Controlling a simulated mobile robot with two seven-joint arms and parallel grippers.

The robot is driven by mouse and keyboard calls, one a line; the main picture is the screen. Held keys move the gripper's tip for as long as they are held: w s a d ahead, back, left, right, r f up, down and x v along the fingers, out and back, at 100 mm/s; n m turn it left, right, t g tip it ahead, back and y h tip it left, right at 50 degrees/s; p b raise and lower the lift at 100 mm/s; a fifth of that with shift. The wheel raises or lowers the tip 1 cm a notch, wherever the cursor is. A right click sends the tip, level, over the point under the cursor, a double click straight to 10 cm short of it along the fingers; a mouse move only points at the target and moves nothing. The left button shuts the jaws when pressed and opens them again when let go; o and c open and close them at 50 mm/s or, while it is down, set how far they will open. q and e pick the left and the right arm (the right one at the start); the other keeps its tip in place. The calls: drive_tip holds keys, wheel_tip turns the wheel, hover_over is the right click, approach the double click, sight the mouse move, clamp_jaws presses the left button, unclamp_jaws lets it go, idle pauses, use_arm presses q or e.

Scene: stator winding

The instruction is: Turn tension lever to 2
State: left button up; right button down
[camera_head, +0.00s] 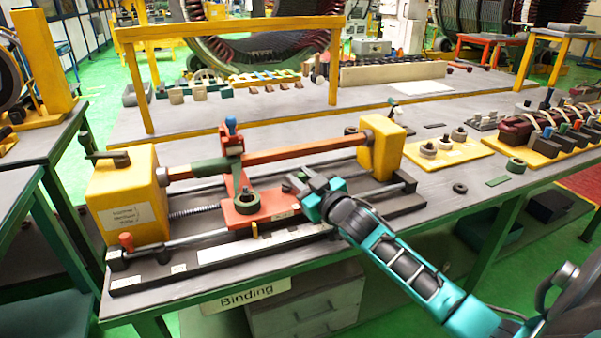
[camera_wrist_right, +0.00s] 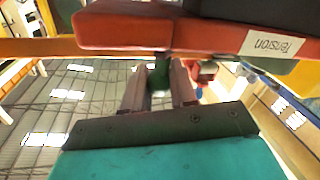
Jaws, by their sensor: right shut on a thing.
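A red carriage plate (camera_head: 262,213) sits on the winding rig's rails, with a dark green ring on top. In the right wrist view a "Tension" label (camera_wrist_right: 272,43) is on the red part (camera_wrist_right: 125,30). My right gripper (camera_head: 297,186) is at the right side of the carriage. In the right wrist view its fingers (camera_wrist_right: 160,88) are shut on a dark green upright piece (camera_wrist_right: 159,78) below the red part, apparently the tension lever. The fingers hide most of it, and I cannot read its setting. My left gripper is not in view.
The rig has yellow end blocks (camera_head: 128,194) (camera_head: 381,148) and a long red bar (camera_head: 300,148) above the carriage. A yellow frame (camera_head: 230,31) stands behind. A yellow board with rings (camera_head: 450,150) lies to the right. A "Binding" sign (camera_head: 247,297) hangs in front.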

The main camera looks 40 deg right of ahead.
drive_tip(key=shift+y, duration=0.3)
drive_tip(key=c, duration=1)
unclamp_jaws()
drive_tip(key=s, duration=1.2)
drive_tip(key=shift+s, duration=0.4)
drive_tip(key=s+a+f+g, duration=0.2)
drive_tip(key=s+a+f, duration=0.2)
drive_tip(key=a+f, duration=0.2)
drive_tip(key=s+a+f+g+y, duration=0.1)
drive_tip(key=s+a+f+g, duration=0.1)
drive_tip(key=s+a+f, duration=0.2)
drive_tip(key=s+a+f+g+y, duration=0.1)
drive_tip(key=s+a+f+g, duration=0.2)
drive_tip(key=a+f, duration=0.7)
drive_tip(key=shift+s+f, duration=0.65)
drive_tip(key=shift+f, duration=0.2)
